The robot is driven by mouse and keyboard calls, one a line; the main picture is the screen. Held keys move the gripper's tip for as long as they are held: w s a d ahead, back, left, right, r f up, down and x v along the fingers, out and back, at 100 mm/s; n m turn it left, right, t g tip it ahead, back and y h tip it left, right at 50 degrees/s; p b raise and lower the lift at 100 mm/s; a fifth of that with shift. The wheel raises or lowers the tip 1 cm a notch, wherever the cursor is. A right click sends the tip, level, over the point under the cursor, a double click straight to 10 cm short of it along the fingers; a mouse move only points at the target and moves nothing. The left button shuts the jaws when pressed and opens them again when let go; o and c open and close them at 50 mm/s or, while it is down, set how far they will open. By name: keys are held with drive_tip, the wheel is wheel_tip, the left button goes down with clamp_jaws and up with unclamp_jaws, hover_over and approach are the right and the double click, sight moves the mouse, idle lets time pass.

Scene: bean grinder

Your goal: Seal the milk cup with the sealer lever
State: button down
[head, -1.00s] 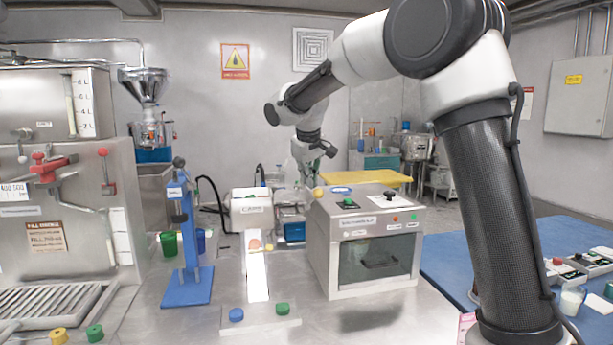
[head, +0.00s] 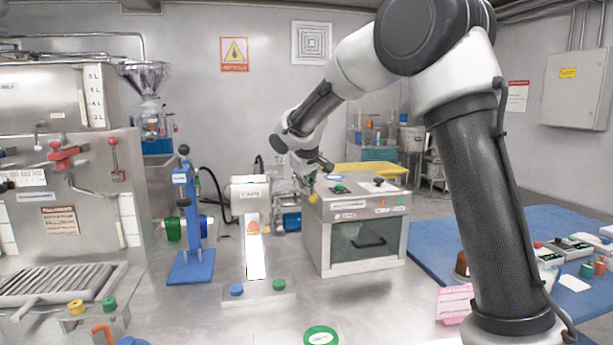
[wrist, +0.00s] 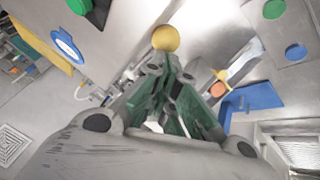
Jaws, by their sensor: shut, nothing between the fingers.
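No milk cup can be picked out with certainty. A pale cup (head: 549,257) stands on the blue mat at the far right, partly hidden by my arm. Which handle is the sealer lever is unclear. A blue upright stand (head: 187,222) with a dark knob on top is at left of centre. My gripper (head: 309,183) is small and partly unclear in the head view, at the back left corner of the steel box. In the wrist view my gripper (wrist: 166,66) has its dark green fingers shut and empty, just below a yellow ball knob (wrist: 165,38) in the picture. Contact cannot be told.
The steel box (head: 362,240) with a windowed door stands at the centre. A white machine (head: 249,193) is left of it, with a blue button (head: 236,290) and a green button (head: 279,285) in front. A green ring (head: 321,336) lies at the front. The steel counter between is clear.

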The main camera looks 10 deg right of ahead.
wheel_tip(320, 180, down, 12)
drive_tip(key=s, duration=0.2)
drive_tip(key=shift+r, duration=0.2)
drive_tip(key=shift+w+d+f, duration=0.1)
drive_tip(key=shift+d, duration=0.15)
idle(0.7)
drive_tip(key=s+a+r, duration=0.3)
drive_tip(key=s+r, duration=0.3)
drive_tip(key=s, duration=0.3)
drive_tip(key=shift+s+a+r, duration=0.15)
drive_tip(key=shift+a+r, duration=0.15)
idle(0.3)
